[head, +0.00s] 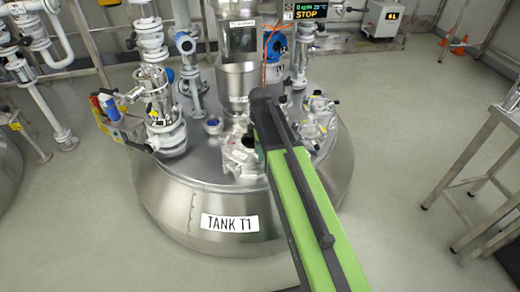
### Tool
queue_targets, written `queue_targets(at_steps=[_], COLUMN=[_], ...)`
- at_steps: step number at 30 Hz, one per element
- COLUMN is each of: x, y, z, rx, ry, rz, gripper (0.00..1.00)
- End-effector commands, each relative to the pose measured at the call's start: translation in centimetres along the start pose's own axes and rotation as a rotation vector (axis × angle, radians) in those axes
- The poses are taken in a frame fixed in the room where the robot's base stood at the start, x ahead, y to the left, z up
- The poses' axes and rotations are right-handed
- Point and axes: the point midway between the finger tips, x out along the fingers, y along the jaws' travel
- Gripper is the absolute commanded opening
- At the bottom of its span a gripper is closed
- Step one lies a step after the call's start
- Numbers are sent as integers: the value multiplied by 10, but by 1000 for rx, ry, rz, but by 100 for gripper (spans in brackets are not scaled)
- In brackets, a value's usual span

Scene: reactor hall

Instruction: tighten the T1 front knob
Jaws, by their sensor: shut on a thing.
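Tank T1 is a large steel vessel with a "TANK T1" label (230,222) on its front. On its domed lid, a front port (242,155) with metal clamp parts sits at the near edge. My green and black arm reaches in from the lower right and ends over this port. My gripper (251,138) is small and dark here, mostly hidden by my arm, and is shut at the right side of the port. The T1 front knob seems to be in its grip, but the arm hides most of it.
Other ports with knobs (318,104) stand right of my arm. A tall steel column (238,70) rises behind the front port, and white piping (160,100) stands left. A display (306,11) reads "STOP". A metal table (490,150) stands at right; the floor between is clear.

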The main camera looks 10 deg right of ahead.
Motion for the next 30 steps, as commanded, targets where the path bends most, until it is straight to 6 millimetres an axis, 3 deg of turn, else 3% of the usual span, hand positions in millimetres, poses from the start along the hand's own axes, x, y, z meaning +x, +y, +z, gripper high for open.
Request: queue_targets(at_steps=[15,30], x=[0,-1], y=[0,1], z=[0,0], rx=[460,680], ry=[0,1], rz=[1,2], gripper=[5,6])
